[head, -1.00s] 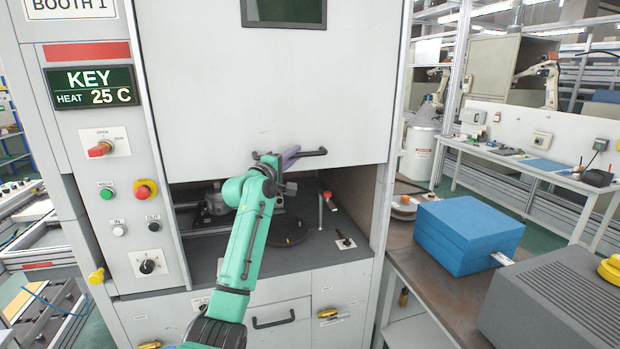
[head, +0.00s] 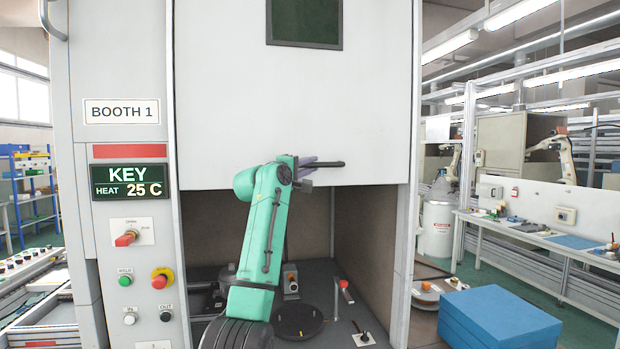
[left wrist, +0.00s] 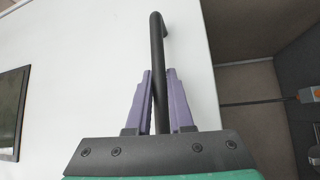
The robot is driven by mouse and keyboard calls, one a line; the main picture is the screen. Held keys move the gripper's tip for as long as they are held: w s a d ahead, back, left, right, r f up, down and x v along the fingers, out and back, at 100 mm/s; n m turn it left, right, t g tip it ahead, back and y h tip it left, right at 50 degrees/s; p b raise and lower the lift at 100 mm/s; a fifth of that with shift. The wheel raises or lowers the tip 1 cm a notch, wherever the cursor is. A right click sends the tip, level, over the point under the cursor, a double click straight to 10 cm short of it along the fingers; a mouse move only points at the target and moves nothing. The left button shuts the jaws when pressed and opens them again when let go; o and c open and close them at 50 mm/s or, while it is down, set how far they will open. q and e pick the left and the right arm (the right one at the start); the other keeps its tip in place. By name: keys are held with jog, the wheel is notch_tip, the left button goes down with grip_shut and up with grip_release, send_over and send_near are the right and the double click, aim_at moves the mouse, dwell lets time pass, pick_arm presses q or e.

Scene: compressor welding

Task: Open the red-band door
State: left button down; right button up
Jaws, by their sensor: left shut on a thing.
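The white booth door (head: 230,110) carries a dark window and stands partly raised, with the booth open below its lower edge. A red band (head: 130,151) is on the booth's left post, under the BOOTH 1 sign. A black bar handle (head: 328,164) is near the door's lower edge. My left gripper (head: 303,166) is at this handle. In the left wrist view, the purple fingers of my left gripper (left wrist: 160,85) are on either side of the handle bar (left wrist: 157,35), shut on it. My right gripper is not in view.
Inside the booth are a dark round plate (head: 298,320) and a red-topped lever (head: 344,284). The left post holds a display (head: 130,180) reading KEY, HEAT 25 C, and a red selector switch (head: 126,239). A blue box (head: 500,318) stands at right.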

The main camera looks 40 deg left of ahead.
pick_arm(q)
jog(key=shift+r, duration=0.1)
jog(key=c, duration=0.8)
grip_release()
jog(key=b+v, duration=0.9)
jog(key=v, duration=0.5)
jog(key=shift+s+b, duration=0.3)
jog(key=shift+b, duration=0.1)
